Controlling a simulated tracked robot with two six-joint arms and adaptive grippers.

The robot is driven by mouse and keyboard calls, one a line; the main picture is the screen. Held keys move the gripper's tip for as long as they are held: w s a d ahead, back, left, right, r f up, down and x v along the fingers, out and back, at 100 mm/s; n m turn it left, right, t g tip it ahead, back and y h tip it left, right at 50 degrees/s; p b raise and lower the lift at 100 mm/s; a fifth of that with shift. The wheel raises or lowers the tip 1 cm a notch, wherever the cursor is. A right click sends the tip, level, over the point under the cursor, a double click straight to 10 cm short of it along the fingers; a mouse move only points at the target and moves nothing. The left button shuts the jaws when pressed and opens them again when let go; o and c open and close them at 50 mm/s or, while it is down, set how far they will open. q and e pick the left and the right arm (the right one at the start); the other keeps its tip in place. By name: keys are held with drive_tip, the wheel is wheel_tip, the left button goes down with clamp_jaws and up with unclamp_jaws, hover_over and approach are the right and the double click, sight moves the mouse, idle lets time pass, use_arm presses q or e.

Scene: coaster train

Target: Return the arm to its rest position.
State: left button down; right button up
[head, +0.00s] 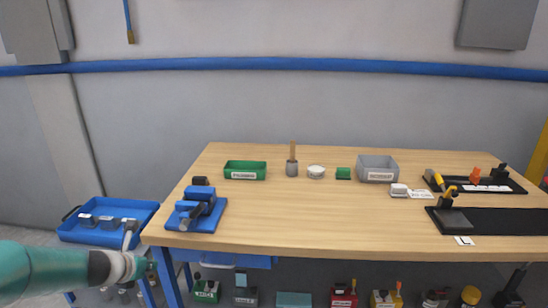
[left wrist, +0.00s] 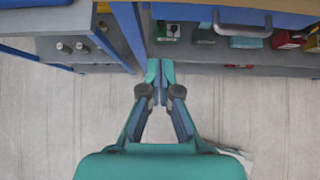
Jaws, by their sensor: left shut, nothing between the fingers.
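My left arm, teal with a dark and white wrist, comes in from the left in the head view. My left gripper (head: 150,266) is low at the left, beside the table's front left leg and below the tabletop. In the left wrist view the left gripper (left wrist: 160,78) points toward the blue and grey frame under the table, with its fingertips together and nothing between them. The grey floor shows around it. My right gripper is not in view.
The wooden table (head: 330,225) carries a blue fixture (head: 200,211), a green bin (head: 245,170), a grey bin (head: 377,169) and black tool trays (head: 490,221). A blue tray (head: 75,231) stands left of the table, close above my arm. Several containers line a shelf below the tabletop.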

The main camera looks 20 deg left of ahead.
use_arm(q)
drive_tip(key=w+d+f+m+g+h+p, duration=0.1)
drive_tip(key=d+f+m+g+h, duration=0.15)
drive_tip(key=d+f, duration=0.65)
drive_tip(key=d+f+m+g+h+p, duration=0.15)
drive_tip(key=d+f+m, duration=0.25)
drive_tip(key=d, duration=0.8)
drive_tip(key=s+d+f+m+g+h, duration=0.1)
drive_tip(key=s+d+f+m, duration=0.4)
drive_tip(key=m, duration=1)
drive_tip(key=s+d+f+m+g+h, duration=0.1)
drive_tip(key=s+d+f+m+g, duration=0.2)
drive_tip(key=s+d+m, duration=0.9)
drive_tip(key=shift+s+d+f+m, duration=0.3)
drive_tip(key=shift+d+f+m, duration=0.65)
drive_tip(key=shift+f+m, duration=0.7)
drive_tip(key=shift+r, duration=0.1)
